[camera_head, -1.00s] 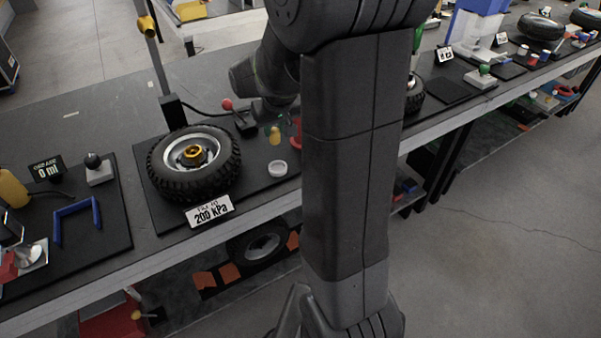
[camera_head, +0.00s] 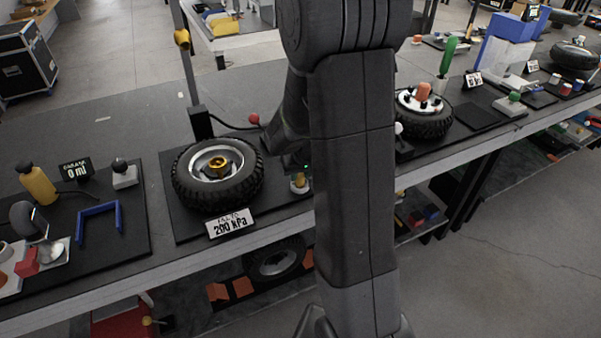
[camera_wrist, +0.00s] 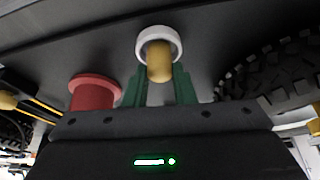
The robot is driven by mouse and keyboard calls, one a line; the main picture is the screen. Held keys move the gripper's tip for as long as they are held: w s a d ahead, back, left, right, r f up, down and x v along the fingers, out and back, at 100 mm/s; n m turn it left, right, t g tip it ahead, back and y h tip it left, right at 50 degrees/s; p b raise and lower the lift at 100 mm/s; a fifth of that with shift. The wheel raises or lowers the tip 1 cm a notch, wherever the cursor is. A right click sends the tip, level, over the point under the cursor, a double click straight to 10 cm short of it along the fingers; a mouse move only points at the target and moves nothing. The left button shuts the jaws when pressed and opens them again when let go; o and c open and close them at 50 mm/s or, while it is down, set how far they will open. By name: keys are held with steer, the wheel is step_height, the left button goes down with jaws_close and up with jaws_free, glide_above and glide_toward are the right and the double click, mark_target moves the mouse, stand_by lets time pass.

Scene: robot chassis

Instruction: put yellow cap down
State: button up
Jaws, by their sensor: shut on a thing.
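The yellow cap (camera_wrist: 159,66) is between the green fingers of my gripper (camera_wrist: 160,82) in the wrist view. My gripper is shut on it. A white round dish (camera_wrist: 142,40) with a raised rim lies on the black mat, and the cap's far end overlaps its opening. In the head view the cap (camera_head: 299,179) shows at the white dish (camera_head: 301,190), beside my arm. I cannot tell whether the cap touches the dish's bottom. My arm hides most of the gripper in the head view.
A tire on a rim (camera_head: 182,185) lies left of the dish, behind a 200 kPa sign (camera_head: 230,223). A red flanged cylinder (camera_wrist: 94,92) stands close left of my fingers in the wrist view. Another wheel (camera_head: 427,124) is right of my arm.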

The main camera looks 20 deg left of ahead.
steer(key=shift+f+b, duration=0.3)
steer(key=shift+f, duration=0.05)
steer(key=o, duration=1)
steer(key=shift+c, duration=0.2)
steer(key=shift+r, duration=0.1)
steer(key=shift+r+p, duration=0.5)
steer(key=shift+r, duration=0.05)
steer(key=v, duration=1.1)
steer(key=shift+r, duration=0.2)
steer(key=shift+s+d+f, duration=0.1)
steer(key=shift+d, duration=0.05)
